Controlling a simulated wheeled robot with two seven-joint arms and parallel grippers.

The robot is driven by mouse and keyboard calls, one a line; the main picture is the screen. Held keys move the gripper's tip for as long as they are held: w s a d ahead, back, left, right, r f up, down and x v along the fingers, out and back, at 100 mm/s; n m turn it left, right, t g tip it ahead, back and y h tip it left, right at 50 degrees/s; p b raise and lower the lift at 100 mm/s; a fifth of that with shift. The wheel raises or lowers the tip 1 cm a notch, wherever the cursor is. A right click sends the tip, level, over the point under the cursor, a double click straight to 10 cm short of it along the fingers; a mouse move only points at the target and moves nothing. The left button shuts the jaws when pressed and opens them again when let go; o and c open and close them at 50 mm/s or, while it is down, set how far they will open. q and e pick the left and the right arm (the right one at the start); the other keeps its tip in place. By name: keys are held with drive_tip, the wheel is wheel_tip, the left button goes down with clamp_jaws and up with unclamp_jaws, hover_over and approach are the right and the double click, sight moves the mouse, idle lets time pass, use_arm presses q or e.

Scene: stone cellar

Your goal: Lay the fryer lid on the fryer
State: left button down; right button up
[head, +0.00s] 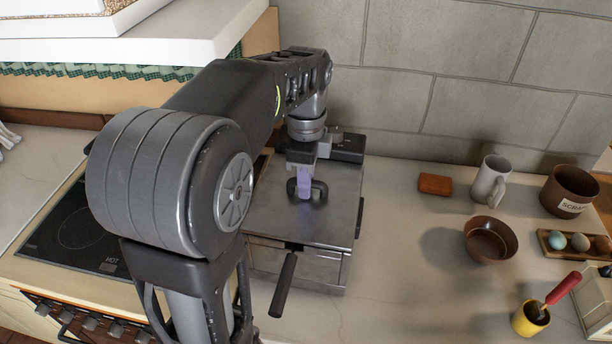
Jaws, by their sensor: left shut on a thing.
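The fryer (318,271) is a metal box on the counter in the middle of the head view, with a black handle (285,284) sticking out at its front. The fryer lid (269,219) is a flat grey metal plate with a dark loop handle. It lies level over the fryer top and covers it; I cannot tell whether it rests fully on the rim or a little above it. My left gripper (304,184) points down and is shut on the lid's handle. My left arm hides the lid's left and back parts. My right gripper is not in view.
A dark hob (75,235) is left of the fryer. To the right are an orange-brown block (435,184), a grey mug (490,181), a brown bowl (490,240), a scraps pot (569,191), an egg tray (548,246) and a yellow cup (529,320). Counter right beside the fryer is clear.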

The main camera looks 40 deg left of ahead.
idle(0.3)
use_arm(q)
drive_tip(key=c, duration=1.3)
unclamp_jaws()
